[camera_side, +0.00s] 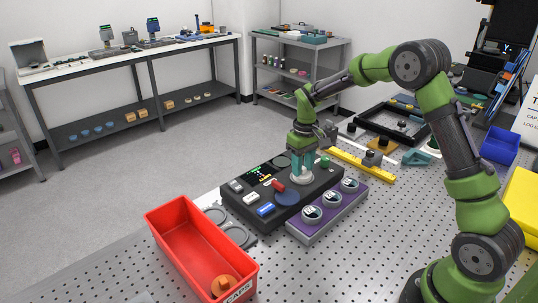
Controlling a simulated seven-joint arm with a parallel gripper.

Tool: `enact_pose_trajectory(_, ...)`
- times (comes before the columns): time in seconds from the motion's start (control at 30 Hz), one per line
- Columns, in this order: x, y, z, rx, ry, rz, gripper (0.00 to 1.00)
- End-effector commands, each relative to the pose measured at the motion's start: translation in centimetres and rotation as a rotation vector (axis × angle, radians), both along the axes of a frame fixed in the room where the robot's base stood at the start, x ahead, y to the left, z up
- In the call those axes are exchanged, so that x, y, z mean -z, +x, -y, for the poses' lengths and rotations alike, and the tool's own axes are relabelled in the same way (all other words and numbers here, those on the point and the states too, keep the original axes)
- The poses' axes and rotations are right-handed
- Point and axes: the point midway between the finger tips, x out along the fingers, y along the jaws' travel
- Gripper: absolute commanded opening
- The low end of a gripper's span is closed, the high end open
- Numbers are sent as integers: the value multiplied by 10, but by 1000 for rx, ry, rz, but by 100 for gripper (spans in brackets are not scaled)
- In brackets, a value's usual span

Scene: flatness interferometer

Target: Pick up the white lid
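My gripper (302,167) points straight down over the dark instrument panel (241,212). Its teal fingers are low, at a small pale, whitish round piece (302,178) on the panel's right part, which may be the white lid. The fingers partly cover this piece, and I cannot tell whether they touch it or have closed on it. Several round pieces with pale tops, one of them here (311,214), sit in a row on the purple-topped block (325,219) along the panel's front right side.
A red bin (182,240) with an orange piece (223,286) stands at front left, beside grey rings (236,236). The panel also carries a blue disc (287,198) and a red part (278,185). A yellow bar (362,165) lies behind. The perforated table (345,262) is clear in front.

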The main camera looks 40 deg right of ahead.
Motion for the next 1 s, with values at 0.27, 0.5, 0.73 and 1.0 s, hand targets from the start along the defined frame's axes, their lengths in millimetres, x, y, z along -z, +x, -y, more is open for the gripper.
enact_pose_trajectory(0.27,0,0,0,0,0,0,0)
enact_pose_trajectory(0.5,-1,0,0,0,0,1,0)
enact_pose_trajectory(0.73,-12,1,0,-1,-1,4,0)
enact_pose_trajectory(1.0,-38,-13,-2,-1,-1,0,0)
